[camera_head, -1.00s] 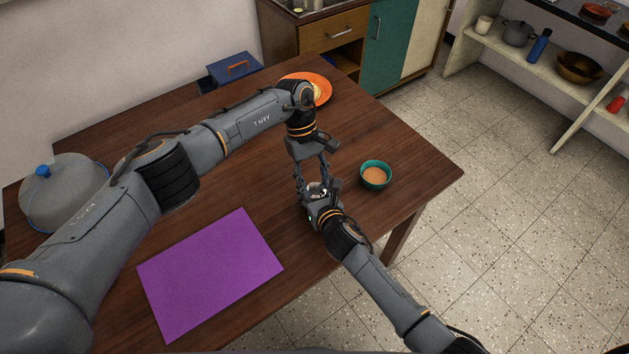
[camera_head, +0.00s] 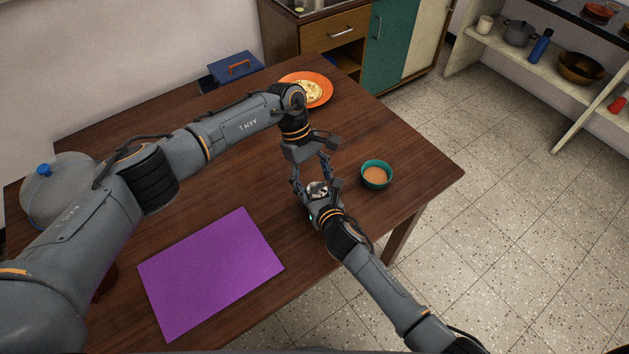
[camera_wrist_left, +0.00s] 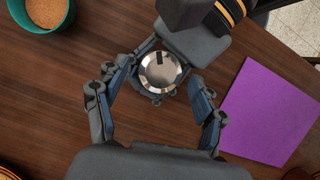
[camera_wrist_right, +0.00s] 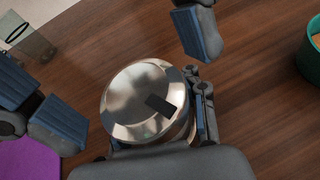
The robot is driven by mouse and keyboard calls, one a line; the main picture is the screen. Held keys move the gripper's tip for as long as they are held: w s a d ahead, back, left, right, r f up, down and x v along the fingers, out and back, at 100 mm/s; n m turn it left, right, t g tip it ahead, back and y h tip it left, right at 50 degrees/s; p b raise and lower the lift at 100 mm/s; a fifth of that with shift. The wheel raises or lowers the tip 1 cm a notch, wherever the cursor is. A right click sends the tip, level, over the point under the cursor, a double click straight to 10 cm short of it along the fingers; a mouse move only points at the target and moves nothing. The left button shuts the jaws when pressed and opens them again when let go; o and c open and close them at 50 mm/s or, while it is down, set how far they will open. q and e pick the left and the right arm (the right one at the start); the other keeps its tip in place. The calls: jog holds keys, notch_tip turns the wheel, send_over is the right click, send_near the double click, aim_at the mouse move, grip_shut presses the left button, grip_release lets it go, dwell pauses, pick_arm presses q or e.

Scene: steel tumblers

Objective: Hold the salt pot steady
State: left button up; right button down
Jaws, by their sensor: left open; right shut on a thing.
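The salt pot is a small round steel pot (camera_head: 317,189) with a shiny domed top and a small dark rectangular mark. It fills the middle of the right wrist view (camera_wrist_right: 140,100) and also shows in the left wrist view (camera_wrist_left: 161,72). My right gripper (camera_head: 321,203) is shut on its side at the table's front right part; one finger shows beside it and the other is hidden. My left gripper (camera_head: 311,172) is open above the pot, pointing down, its blue-padded fingers (camera_wrist_left: 161,92) spread on either side with visible gaps.
A teal bowl (camera_head: 376,175) with tan contents stands just right of the pot. A purple mat (camera_head: 210,272) lies to the left. An orange plate (camera_head: 318,88) with food is behind, and a grey dome with a blue knob (camera_head: 60,190) is far left. The table edge is near.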

aim_at(317, 188)
pick_arm(q)
jog(key=v, duration=1.2)
jog(key=shift+s, duration=0.1)
jog(key=s+d+m+t+y, duration=0.3)
jog(key=s+d+m, duration=0.1)
notch_tip(317, 188, down, 11)
jog(key=shift+f, duration=0.1)
dwell(0.5)
